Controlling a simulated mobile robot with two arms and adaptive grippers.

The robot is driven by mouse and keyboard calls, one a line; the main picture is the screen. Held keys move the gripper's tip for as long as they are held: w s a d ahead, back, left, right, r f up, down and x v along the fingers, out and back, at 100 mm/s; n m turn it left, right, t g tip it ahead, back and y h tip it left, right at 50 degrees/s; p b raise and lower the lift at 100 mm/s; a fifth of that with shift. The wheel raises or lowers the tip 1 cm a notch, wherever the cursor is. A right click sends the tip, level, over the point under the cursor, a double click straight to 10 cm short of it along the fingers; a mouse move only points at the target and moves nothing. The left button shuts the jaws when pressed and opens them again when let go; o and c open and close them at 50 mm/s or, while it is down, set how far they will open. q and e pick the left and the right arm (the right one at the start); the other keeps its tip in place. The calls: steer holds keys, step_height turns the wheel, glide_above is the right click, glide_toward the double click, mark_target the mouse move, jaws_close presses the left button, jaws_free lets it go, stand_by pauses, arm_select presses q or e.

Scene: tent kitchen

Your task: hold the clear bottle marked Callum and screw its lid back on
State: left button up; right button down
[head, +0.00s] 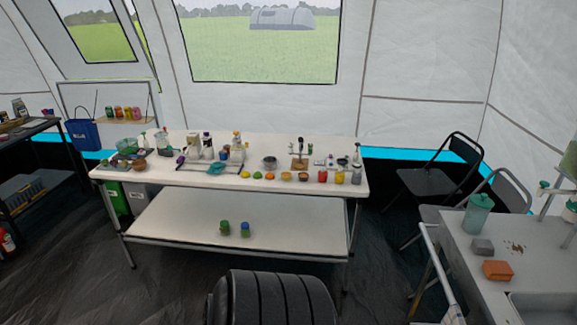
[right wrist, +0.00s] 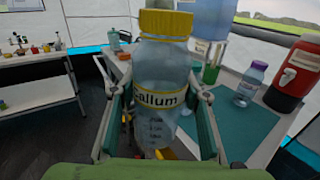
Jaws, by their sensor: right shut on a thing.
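A clear bottle (right wrist: 160,80) fills the middle of the right wrist view, upright, with a yellow band whose visible letters match the name Callum. A yellow lid (right wrist: 166,22) sits on its top; I cannot tell how tightly it is screwed. My right gripper (right wrist: 158,118) is shut on the bottle, with a green-edged finger on each side of its body. The bottle's base is partly hidden. My left gripper shows in neither view, and the head view shows neither gripper nor this bottle.
In the right wrist view, a teal mat (right wrist: 238,128) lies behind, with a purple-lidded bottle (right wrist: 249,84) and a red dispenser (right wrist: 292,74). In the head view, a crowded white table (head: 260,198) stands ahead; a grey counter (head: 465,245) with a sink (head: 545,306) is at right.

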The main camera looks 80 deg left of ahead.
steer(key=shift+s+d+f+m+t+h, duration=0.15)
steer(key=shift+d+f+m+t+h, duration=0.15)
steer(key=shift+d+m+h, duration=0.1)
steer(key=s+d+m+t+h, duration=0.1)
steer(key=s+d+m+h, duration=0.1)
steer(key=d+h, duration=0.3)
steer(key=s+d+m+t+h, duration=0.2)
steer(key=d+m+h, duration=0.3)
steer(key=d, duration=0.3)
steer(key=shift+s+d+f+t+h, duration=0.15)
steer(key=shift+s+t+h, duration=0.2)
steer(key=shift+s, duration=0.5)
